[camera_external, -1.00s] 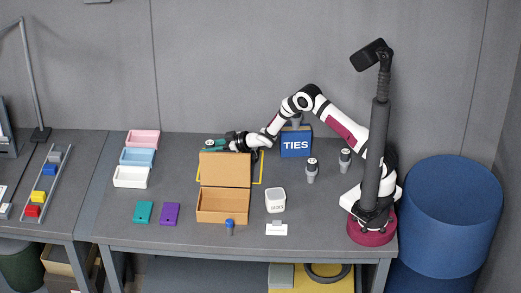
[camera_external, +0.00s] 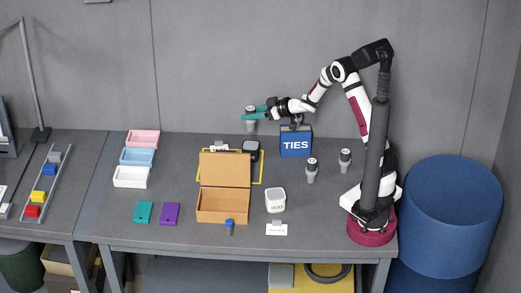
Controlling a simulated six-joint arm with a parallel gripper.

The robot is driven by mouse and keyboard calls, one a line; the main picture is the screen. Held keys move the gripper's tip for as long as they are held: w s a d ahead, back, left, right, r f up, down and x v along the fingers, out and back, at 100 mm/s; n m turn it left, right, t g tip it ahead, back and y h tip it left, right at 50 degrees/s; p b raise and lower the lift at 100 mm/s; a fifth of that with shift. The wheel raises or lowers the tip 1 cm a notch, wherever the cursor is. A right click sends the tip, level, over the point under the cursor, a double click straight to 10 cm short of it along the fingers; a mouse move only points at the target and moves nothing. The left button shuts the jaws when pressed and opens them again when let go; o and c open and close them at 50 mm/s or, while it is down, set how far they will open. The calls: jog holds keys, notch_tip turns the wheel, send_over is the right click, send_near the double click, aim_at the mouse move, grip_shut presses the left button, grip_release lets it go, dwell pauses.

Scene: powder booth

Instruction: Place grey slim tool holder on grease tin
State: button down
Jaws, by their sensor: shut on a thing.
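My gripper (camera_external: 257,111), with teal fingers, is shut on a grey slim tool holder (camera_external: 251,126). It holds the holder upright in the air, above the back of the table, and the holder touches nothing below. A white rounded tin (camera_external: 275,203) with small dark lettering stands right of the open wooden box; I cannot read whether it is the grease tin. A dark squarish container (camera_external: 251,152) stands by the yellow outline behind the box, below and close to the held holder in the picture. I cannot tell what it is.
The wooden box (camera_external: 222,206) has its lid raised. A blue TIES box (camera_external: 296,142) stands below my arm. Two similar grey holders (camera_external: 312,172) (camera_external: 345,161) stand to the right. A blue-topped one (camera_external: 230,228) stands at the front. Pink, blue and white trays (camera_external: 131,180) are left.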

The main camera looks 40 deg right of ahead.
aim_at(252, 128)
notch_tip(252, 128, down, 7)
jog(key=shift+r, duration=0.15)
jog(key=shift+c, duration=2.3)
grip_release()
jog(key=shift+s+d+r, duration=0.1)
jog(key=shift+s+d, duration=0.05)
jog(key=v, duration=1.1)
jog(key=shift+s, duration=0.25)
jog(key=shift+d, duration=0.1)
